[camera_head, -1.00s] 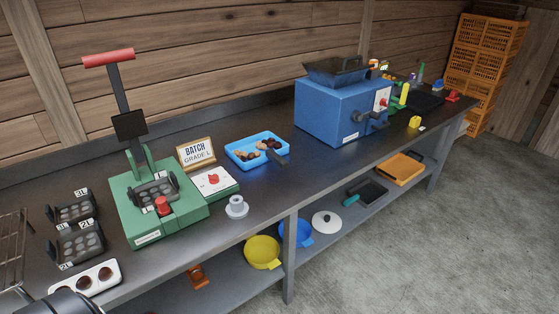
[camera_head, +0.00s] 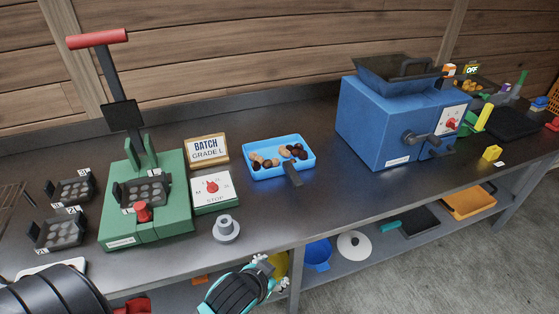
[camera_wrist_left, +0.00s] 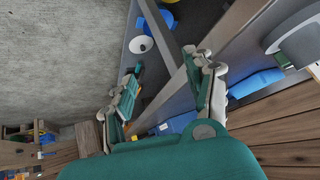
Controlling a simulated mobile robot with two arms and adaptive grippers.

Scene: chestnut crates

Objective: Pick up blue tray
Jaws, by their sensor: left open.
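The blue tray (camera_head: 306,148) lies flat on the dark bench, holding several brown and tan chestnuts. A dark handle-like piece (camera_head: 293,176) is at its front edge. My left gripper (camera_head: 262,272) is at the bottom centre of the head view, low in front of the bench edge, apart from the tray and nearer the camera. In the left wrist view, its teal fingers (camera_wrist_left: 168,68) are spread, with no object visible between them. Blue shapes show beyond the right finger there; I cannot tell for certain which is the tray. My right gripper is not in view.
Left of the tray stand a "BATCH GRADE L" sign (camera_head: 207,150), a white switch box (camera_head: 213,193) and a green press (camera_head: 174,220). A grey cup (camera_head: 226,230) is near the front edge. A blue machine (camera_head: 379,130) stands right. Bare bench surrounds the tray's front.

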